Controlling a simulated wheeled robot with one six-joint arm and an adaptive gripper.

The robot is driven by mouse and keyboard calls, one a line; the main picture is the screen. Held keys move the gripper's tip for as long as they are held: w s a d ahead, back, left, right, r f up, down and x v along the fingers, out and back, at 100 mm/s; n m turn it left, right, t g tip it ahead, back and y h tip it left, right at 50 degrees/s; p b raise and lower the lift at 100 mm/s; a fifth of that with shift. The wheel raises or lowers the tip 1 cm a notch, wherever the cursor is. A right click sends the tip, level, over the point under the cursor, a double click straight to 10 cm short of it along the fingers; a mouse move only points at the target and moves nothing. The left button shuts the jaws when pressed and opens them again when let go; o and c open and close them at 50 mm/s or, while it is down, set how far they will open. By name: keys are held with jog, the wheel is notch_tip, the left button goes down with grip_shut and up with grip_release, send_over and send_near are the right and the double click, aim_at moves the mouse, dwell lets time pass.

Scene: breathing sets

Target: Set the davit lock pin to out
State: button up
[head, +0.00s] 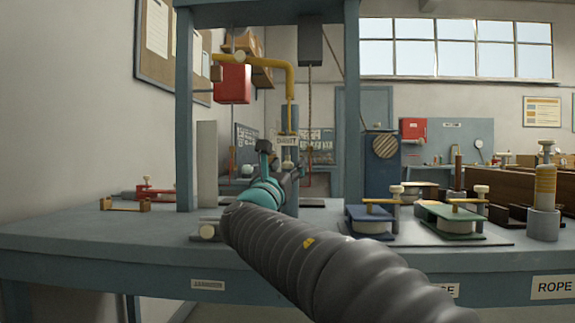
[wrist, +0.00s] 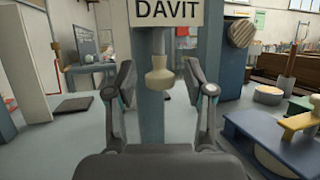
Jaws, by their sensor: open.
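The davit has a yellow bent arm (head: 290,80) on a blue-grey post (wrist: 150,118), with a white DAVIT sign (wrist: 168,12) on it. The davit lock pin shows as a cream knob (wrist: 159,76) on a short stem just below the sign. The knob is small in the head view (head: 288,166). My gripper (wrist: 158,84) is open and empty. In the wrist view its two fingers stand left and right of the knob, without visible contact. I cannot tell whether the knob is between the fingertips or beyond them. My arm hides part of the bench below.
A red block (head: 233,84) hangs from the davit arm. A blue-based unit (head: 371,222) and a green-based unit (head: 450,220) stand to the right on the bench (head: 120,240). A tall frame post (head: 184,110) stands left. A red clamp-like fixture (head: 148,190) is at far left.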

jog(key=shift+w, duration=0.2)
jog(key=shift+r, duration=0.1)
grip_shut()
notch_tip(320, 180, down, 2)
jog(key=shift+f+b, duration=0.1)
jog(key=shift+b, duration=0.75)
grip_release()
jog(key=shift+s, duration=0.1)
